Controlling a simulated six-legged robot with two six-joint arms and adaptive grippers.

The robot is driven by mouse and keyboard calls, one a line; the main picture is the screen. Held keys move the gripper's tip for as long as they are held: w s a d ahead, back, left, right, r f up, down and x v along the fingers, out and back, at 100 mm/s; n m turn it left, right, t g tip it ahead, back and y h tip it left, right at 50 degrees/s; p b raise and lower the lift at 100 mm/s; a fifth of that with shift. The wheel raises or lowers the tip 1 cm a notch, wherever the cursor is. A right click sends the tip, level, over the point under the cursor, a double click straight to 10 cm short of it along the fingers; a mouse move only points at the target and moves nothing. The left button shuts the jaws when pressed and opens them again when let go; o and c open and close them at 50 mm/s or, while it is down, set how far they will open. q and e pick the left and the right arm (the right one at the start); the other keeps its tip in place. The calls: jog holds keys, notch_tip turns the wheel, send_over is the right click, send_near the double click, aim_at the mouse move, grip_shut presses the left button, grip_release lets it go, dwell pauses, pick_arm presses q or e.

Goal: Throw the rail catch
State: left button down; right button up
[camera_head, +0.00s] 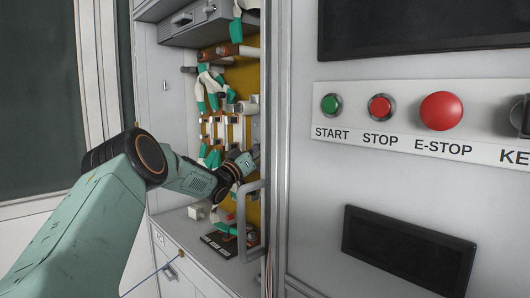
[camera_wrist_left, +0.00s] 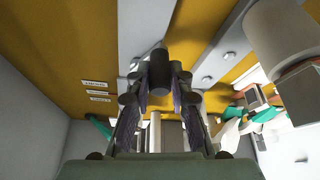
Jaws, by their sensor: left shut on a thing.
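My left arm reaches from the left into the open cabinet in the head view, and its gripper (camera_head: 244,164) is beside the yellow back panel. In the left wrist view the two fingers of my left gripper (camera_wrist_left: 159,88) close on a short dark cylindrical knob (camera_wrist_left: 159,66), which looks like the rail catch. The knob stands in front of a grey metal rail strip (camera_wrist_left: 139,30). The catch's base is mostly hidden behind the knob and fingers. In the head view the catch is hidden by my gripper. My right gripper is in neither view.
Green-and-white fuses or cables (camera_head: 209,84) crowd the yellow panel (camera_head: 245,75). A grey upright handle (camera_head: 241,222) stands close by my gripper. A white cylinder (camera_wrist_left: 280,35) is close at the right in the wrist view. The control panel has a red E-STOP button (camera_head: 441,110).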

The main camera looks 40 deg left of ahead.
pick_arm(q)
jog(key=shift+w+a+r+m+g+h+p, duration=0.15)
jog(key=shift+a+r+m+h, duration=0.2)
jog(key=shift+m+h, duration=1)
jog(key=shift+s+a+r+m+g+h+p, duration=0.1)
jog(key=shift+a+r+m+h+p, duration=0.25)
jog(key=shift+m, duration=1.85)
jog(key=shift+w+a+r+m+g+h, duration=0.15)
jog(key=shift+a+r+m+h, duration=0.2)
jog(key=shift+m+h, duration=1.05)
jog(key=shift+s+r+m, duration=0.1)
jog(key=shift+r+m, duration=0.25)
jog(key=shift+m, duration=0.7)
jog(key=c, duration=1.2)
grip_release()
jog(key=shift+f, duration=0.1)
jog(key=shift+s+a, duration=0.1)
jog(key=shift+a, duration=0.05)
jog(key=v, duration=1.1)
jog(key=shift+s, duration=0.35)
